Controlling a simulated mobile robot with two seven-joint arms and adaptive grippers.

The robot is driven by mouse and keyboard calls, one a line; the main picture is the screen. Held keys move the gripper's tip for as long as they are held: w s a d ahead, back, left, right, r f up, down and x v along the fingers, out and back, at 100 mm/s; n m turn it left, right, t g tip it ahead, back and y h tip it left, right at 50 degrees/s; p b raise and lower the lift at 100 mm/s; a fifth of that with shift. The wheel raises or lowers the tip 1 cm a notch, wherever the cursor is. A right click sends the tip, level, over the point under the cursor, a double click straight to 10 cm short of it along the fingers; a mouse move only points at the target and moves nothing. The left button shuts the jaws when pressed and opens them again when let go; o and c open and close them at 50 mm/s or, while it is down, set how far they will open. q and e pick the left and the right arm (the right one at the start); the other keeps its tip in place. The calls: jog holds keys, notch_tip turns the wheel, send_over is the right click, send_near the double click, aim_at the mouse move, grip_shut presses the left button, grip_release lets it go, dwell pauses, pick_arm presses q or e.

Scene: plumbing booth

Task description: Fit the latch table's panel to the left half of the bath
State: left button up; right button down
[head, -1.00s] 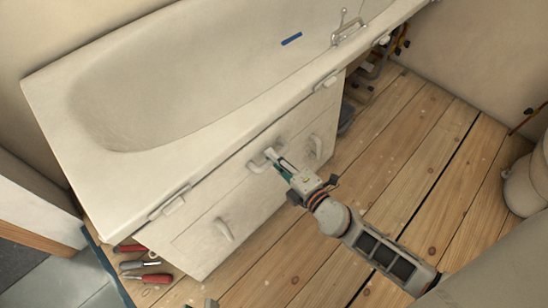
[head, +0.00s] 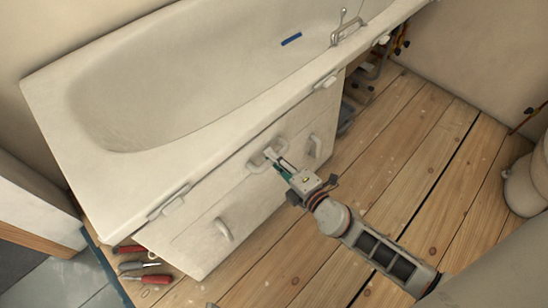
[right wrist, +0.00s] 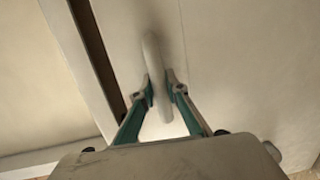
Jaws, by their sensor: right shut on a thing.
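The white panel (head: 190,245) stands under the left half of the bath (head: 60,110), close below its rim. It has a left handle (head: 223,229), a middle handle (head: 262,163) and a right handle (head: 315,146). My right gripper (head: 273,157) is shut on the middle handle. In the right wrist view my gripper's green fingers (right wrist: 160,92) sit on both sides of that handle (right wrist: 151,55). A dark gap runs beside the panel (right wrist: 240,70) there. Latches show along the rim, one at left (head: 174,201) and one at right (head: 326,81). My left gripper is not clearly seen.
Screwdrivers (head: 145,279) lie on the floor at the panel's left end. Under the right half, the bath is open, with pipes (head: 365,85) showing. A toilet base (head: 525,185) stands far right. The wooden floor (head: 420,130) between is clear.

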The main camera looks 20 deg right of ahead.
jog(key=shift+w+a+r, duration=0.15)
jog(key=shift+w+r, duration=0.25)
jog(key=shift+w, duration=0.05)
jog(key=c, duration=2.2)
grip_release()
jog(key=o, duration=0.3)
jog(key=shift+w+a+f, duration=0.1)
jog(key=shift+f, duration=0.05)
jog(key=shift+s+f, duration=0.25)
jog(key=shift+f, duration=0.1)
jog(key=v, duration=1.1)
jog(key=shift+s+r, duration=0.25)
jog(key=shift+s, duration=0.1)
